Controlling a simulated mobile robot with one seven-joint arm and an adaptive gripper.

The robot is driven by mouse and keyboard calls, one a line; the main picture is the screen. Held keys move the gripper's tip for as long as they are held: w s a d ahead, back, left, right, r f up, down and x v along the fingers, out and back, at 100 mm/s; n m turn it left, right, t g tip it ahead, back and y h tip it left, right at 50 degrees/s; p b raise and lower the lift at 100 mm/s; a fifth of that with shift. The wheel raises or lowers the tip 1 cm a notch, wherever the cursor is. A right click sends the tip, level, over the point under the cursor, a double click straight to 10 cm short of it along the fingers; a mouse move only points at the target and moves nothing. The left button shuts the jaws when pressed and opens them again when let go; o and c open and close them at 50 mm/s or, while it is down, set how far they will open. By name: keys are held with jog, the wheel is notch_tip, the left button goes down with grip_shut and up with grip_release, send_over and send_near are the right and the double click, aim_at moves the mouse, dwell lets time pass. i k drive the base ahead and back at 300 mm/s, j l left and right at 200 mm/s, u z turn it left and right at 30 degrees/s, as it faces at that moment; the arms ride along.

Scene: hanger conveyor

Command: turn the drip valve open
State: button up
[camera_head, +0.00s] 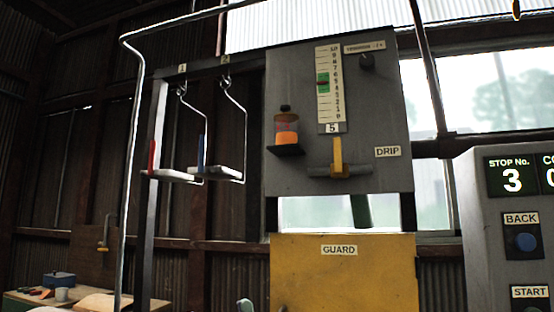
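The lever stands upright, across a short horizontal grey pipe (355,171). Above it is a white number scale (324,110) with a green band and a marker, and a small plate reading 5. A bottle (286,130) with orange liquid sits on a small dark shelf left of the lever. The DRIP label (388,152) is to the right. I cannot make out my gripper in this view.
A yellow GUARD panel (345,280) stands below the valve. Hangers (221,170) with trays hang from a rail at left. A bent metal rod (136,110) runs in front. A control box (500,230) at right shows stop number 3. Small grey pieces at the bottom edge are unclear.

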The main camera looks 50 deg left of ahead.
aim_at(338, 160)
jog(key=u, duration=1.15)
